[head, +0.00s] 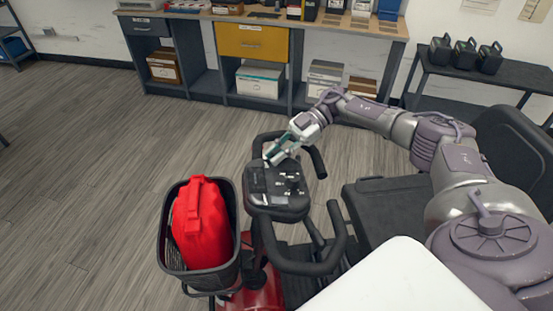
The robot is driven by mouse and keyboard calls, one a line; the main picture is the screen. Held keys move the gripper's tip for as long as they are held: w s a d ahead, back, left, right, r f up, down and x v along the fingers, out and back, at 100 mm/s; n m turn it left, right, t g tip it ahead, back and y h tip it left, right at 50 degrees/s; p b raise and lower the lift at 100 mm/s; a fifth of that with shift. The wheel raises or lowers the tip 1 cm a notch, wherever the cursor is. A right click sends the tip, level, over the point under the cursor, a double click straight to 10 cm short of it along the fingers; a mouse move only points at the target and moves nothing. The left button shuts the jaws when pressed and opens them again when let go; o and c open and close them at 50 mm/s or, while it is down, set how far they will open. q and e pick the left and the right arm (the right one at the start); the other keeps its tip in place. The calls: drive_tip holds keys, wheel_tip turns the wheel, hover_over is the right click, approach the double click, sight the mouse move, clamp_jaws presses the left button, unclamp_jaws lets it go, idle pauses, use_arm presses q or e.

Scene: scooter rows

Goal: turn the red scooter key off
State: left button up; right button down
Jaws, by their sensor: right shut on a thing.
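The red scooter (252,292) stands at the lower middle, with black looped handlebars and a dark control panel (277,202) facing up. My right gripper (270,158) reaches in from the right, its fingertips at the far left edge of the panel. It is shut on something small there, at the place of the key. The key itself is hidden by the fingers, so I cannot tell which way it is turned. My left gripper is not in view.
A black basket (226,268) with a red bag-like item (200,222) is on the scooter's front. A black seat (390,207) lies to the right, beneath my right arm. A workbench (300,22) with boxes lines the back wall. The floor at left is clear.

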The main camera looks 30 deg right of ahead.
drive_tip(key=shift+g, duration=0.3)
drive_tip(key=c, duration=1.1)
unclamp_jaws()
drive_tip(key=shift+d, duration=0.1)
drive_tip(key=shift+v, duration=5.9)
drive_tip(key=shift+r, duration=0.1)
